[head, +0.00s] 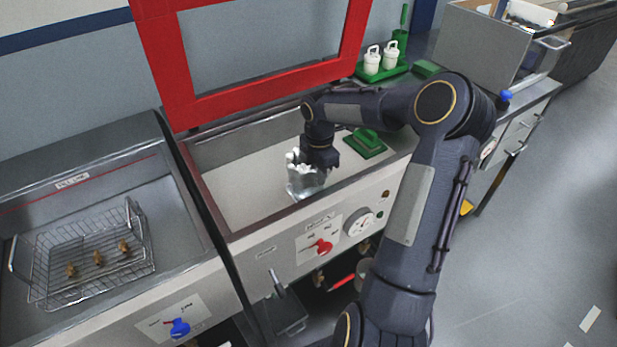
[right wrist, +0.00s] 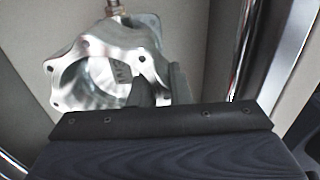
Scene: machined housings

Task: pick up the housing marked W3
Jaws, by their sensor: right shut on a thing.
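A shiny silver machined housing (head: 303,182) is in the open red-framed basin, near its front wall. In the right wrist view the housing (right wrist: 105,75) shows a round bore, a flange with bolt holes and a brass-coloured fitting on top. Dark lettering inside the bore is small and turned; it looks like W3 or M3. My right gripper (head: 318,168) points down from above and is shut on the housing, with a finger against its wall. I cannot tell whether the housing touches the basin floor. My left gripper is not in view.
The red-framed lid (head: 180,75) stands raised behind the basin (head: 240,190). A green block (head: 365,143) lies at the basin's right. A wire basket (head: 85,255) with several small brass parts sits in the left sink. White bottles (head: 372,62) stand on a green tray behind.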

